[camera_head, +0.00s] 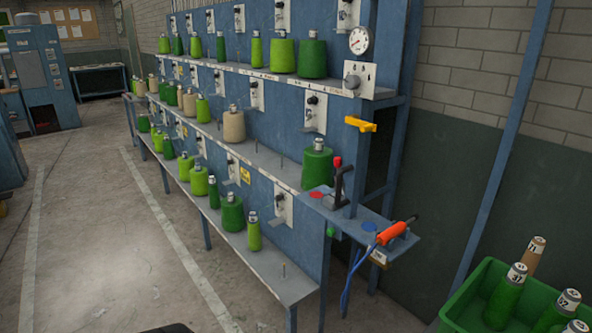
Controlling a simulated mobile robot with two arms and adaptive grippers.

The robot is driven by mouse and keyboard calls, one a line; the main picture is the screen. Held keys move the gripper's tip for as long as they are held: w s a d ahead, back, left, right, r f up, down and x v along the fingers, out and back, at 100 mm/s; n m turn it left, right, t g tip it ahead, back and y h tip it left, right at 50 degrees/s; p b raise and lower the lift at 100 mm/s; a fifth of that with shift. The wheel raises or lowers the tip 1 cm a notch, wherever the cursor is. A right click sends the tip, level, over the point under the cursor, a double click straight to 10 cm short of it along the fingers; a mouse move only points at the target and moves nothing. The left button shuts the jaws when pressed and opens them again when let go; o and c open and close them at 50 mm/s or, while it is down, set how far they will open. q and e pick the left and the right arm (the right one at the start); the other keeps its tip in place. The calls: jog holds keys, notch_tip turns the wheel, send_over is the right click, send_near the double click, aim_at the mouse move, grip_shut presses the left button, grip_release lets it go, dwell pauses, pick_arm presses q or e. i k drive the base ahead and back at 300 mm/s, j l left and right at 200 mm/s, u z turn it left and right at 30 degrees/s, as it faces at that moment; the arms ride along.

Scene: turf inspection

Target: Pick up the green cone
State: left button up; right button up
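Several green cones of yarn stand upright on the shelves of a blue rack (270,110); which one the task names I cannot tell. A large dark green cone (317,168) stands at the near end of the middle shelf. Another dark green cone (312,58) and a lighter green cone (283,56) stand on the top shelf. On the bottom shelf are a dark green cone (232,214) and a slim light green one (254,233). Neither of my grippers is in view.
A side plate (345,215) at the rack's near end carries a black lever and an orange-handled tool (392,233) with a blue hose. A green crate (465,312) with several bobbins stands lower right. Open floor (110,240) lies left of the rack.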

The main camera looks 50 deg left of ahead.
aim_at(317, 169)
jog(key=j+u, duration=0.1)
jog(key=u, duration=1.45)
jog(key=k+j, duration=0.05)
